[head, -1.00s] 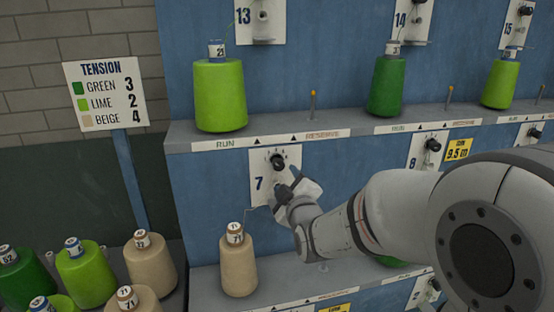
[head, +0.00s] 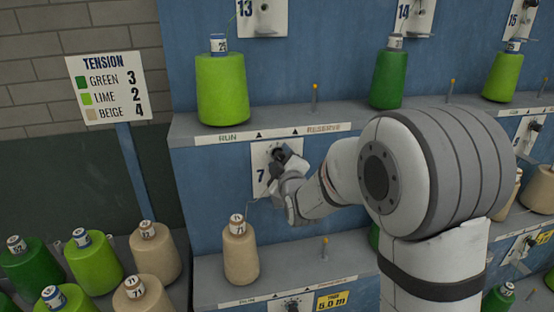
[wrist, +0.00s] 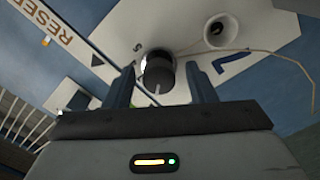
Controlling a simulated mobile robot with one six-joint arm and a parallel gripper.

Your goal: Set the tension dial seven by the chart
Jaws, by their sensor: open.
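The tension dial seven is a black knob (wrist: 158,72) on a white plate (head: 262,157) marked 7. In the head view my gripper (head: 283,163) is at the plate and partly covers the knob. In the wrist view the two jaws are open, one on each side of the knob; I cannot tell whether they touch it. A pale pointer mark shows on the knob's near side. The chart (head: 108,88) at the left reads green 3, lime 2, beige 4. A beige cone (head: 239,258) stands on the shelf below plate 7, on the run side.
A shelf ledge (head: 215,128) with a lime cone (head: 221,90) and a dark green cone (head: 387,78) runs above the dial. Several spare cones (head: 93,265) fill the lower left. A thread eyelet (wrist: 220,32) sits close to the knob.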

